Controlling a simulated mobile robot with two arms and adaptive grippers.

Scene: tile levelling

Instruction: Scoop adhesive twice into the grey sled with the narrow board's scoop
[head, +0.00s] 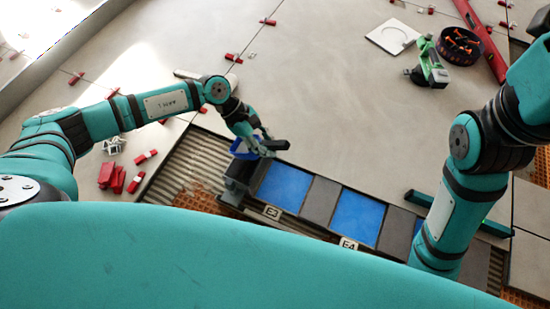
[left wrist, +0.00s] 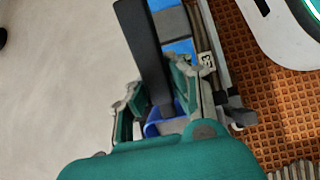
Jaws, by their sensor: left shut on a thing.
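My left gripper (head: 262,148) is shut on a scoop with a blue pan (head: 244,148) and a black handle (head: 276,144). In the left wrist view, the handle (left wrist: 143,45) sticks out past the gripper (left wrist: 163,100), and part of the blue pan (left wrist: 165,125) shows between the fingers. The scoop is over the left end of a long, narrow row of blue and dark grey panels (head: 283,188), labelled E3 and E4. A dark grey box (head: 238,172), possibly the sled, is just below the scoop; its inside is hidden. My right gripper is out of view.
Ribbed strips (head: 185,160) and an orange waffle mat (head: 200,201) flank the row. Red wedges (head: 118,178) lie at left. A black bowl of clips (head: 460,43), a green tool (head: 430,62) and a white plate (head: 393,36) lie on the tiles at upper right. The middle tiles are clear.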

